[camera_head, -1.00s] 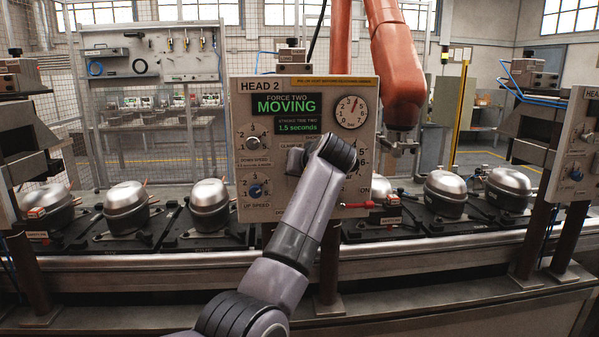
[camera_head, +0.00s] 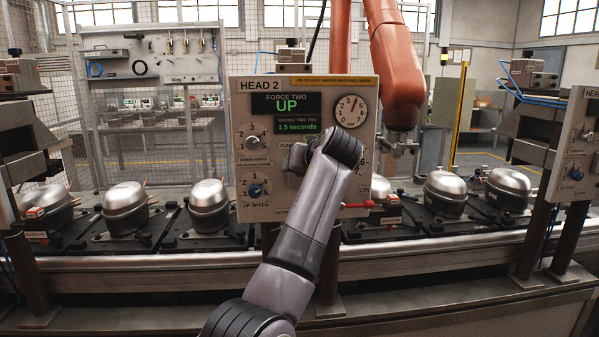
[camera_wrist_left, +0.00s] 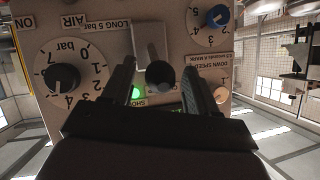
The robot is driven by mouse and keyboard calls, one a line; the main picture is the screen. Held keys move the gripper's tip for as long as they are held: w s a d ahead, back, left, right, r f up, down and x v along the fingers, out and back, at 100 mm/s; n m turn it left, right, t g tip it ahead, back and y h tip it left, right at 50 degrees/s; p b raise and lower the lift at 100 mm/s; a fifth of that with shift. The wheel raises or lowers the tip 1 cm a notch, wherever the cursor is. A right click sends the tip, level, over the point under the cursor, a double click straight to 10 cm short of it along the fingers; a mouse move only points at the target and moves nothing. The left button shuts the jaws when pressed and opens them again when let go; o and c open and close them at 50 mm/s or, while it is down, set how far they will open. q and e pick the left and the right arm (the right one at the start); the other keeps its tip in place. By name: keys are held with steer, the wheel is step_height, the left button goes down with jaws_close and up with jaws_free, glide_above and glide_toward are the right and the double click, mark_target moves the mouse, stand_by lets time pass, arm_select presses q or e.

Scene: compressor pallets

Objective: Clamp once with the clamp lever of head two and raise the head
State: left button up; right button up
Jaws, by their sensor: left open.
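The head two panel (camera_head: 265,215) stands in the middle of the head view, and its green display (camera_head: 287,104) reads UP. My left arm reaches up across the panel, and its gripper (camera_head: 295,158) is mostly hidden by my own wrist. In the left wrist view the panel appears upside down. My left gripper (camera_wrist_left: 163,84) is open, with one finger on either side of the knob. I cannot tell whether the fingers touch it. My right gripper is not in view.
A pressure dial (camera_head: 351,111) and a blue knob (camera_head: 255,190) are on the panel. Silver compressors (camera_head: 209,196) sit on pallets along the conveyor (camera_head: 130,268). An orange robot arm (camera_head: 398,70) hangs behind.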

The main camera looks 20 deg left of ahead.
arm_select(q)
steer(key=b+v, duration=0.1)
steer(key=v, duration=0.4)
steer(key=shift+w, duration=0.1)
steer(key=s+a+f+m+g+h, duration=0.1)
steer(key=s+f, duration=0.3)
steer(key=f, duration=0.6)
steer(key=s+a+f+m+g+h, duration=0.1)
steer(key=s+f, duration=0.4)
steer(key=f, duration=0.5)
steer(key=s+a+f+m+g+h, duration=0.15)
steer(key=s+f, duration=0.25)
steer(key=f, duration=0.5)
steer(key=s+d+f+m+g+h, duration=0.15)
steer(key=s+f, duration=0.25)
steer(key=s, duration=0.6)
steer(key=s+d+f+m+h, duration=0.1)
steer(key=s+d+f+h, duration=0.15)
steer(key=s, duration=0.65)
steer(key=s+d+f+m+g+h, duration=0.15)
steer(key=s+f, duration=0.25)
steer(key=s, duration=0.6)
steer(key=w+d+f+t+h, duration=0.2)
steer(key=w+d+f+t, duration=0.2)
steer(key=f, duration=0.5)
steer(key=shift+w+f+t, duration=0.25)
steer(key=shift+w+t, duration=0.85)
steer(key=shift+t, duration=0.65)
